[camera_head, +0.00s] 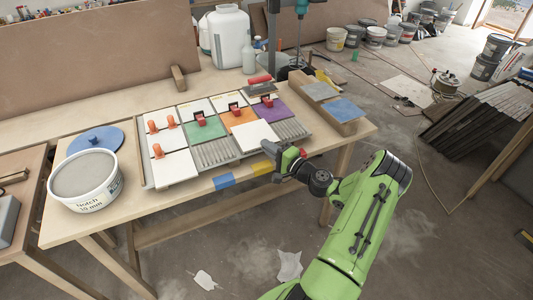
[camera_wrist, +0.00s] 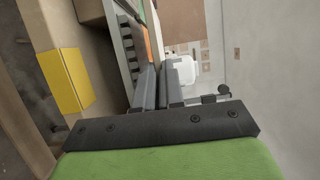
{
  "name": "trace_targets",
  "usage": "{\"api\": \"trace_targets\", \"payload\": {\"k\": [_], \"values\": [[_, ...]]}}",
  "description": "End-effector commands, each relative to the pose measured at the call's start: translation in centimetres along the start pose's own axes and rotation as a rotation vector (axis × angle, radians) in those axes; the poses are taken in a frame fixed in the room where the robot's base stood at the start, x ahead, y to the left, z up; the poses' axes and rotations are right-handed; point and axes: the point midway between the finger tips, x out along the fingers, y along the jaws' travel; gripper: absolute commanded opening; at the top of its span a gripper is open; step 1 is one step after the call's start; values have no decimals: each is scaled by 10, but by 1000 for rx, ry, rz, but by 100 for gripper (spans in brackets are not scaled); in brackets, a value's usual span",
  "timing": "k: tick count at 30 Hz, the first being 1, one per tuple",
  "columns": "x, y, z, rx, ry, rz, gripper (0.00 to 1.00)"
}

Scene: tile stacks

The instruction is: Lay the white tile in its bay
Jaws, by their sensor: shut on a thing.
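The white tile (camera_head: 255,136) is at the front edge of the tile tray (camera_head: 150,182), toward its right side. My gripper (camera_head: 274,151) is shut on its near right edge. Ribbed grey bays show to its left (camera_head: 215,152) and right (camera_head: 290,129). I cannot tell whether the tile touches the tray or is just above it. In the wrist view my gripper's fingers (camera_wrist: 161,88) are close together beside the tray edge, and the tile between them is mostly hidden.
Green (camera_head: 203,131), orange (camera_head: 238,116) and purple (camera_head: 270,107) tiles lie behind, with red clips standing up near them. Another white tile (camera_head: 174,168) is at front left. A tub (camera_head: 86,182) stands left. Blue and yellow tape (camera_head: 262,167) marks the table edge.

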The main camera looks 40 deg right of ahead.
Motion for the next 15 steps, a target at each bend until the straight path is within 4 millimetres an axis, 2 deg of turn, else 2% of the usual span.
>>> {"api": "trace_targets", "payload": {"k": [1, 3, 13, 14, 15], "values": [[0, 12, 0, 2, 0, -1, 0], [0, 21, 0, 1, -1, -1, 0], [0, 24, 1, -1, -2, -1, 0], [-1, 24, 1, 0, -1, 2, 13], [-1, 24, 1, 0, -1, 2, 19]]}}
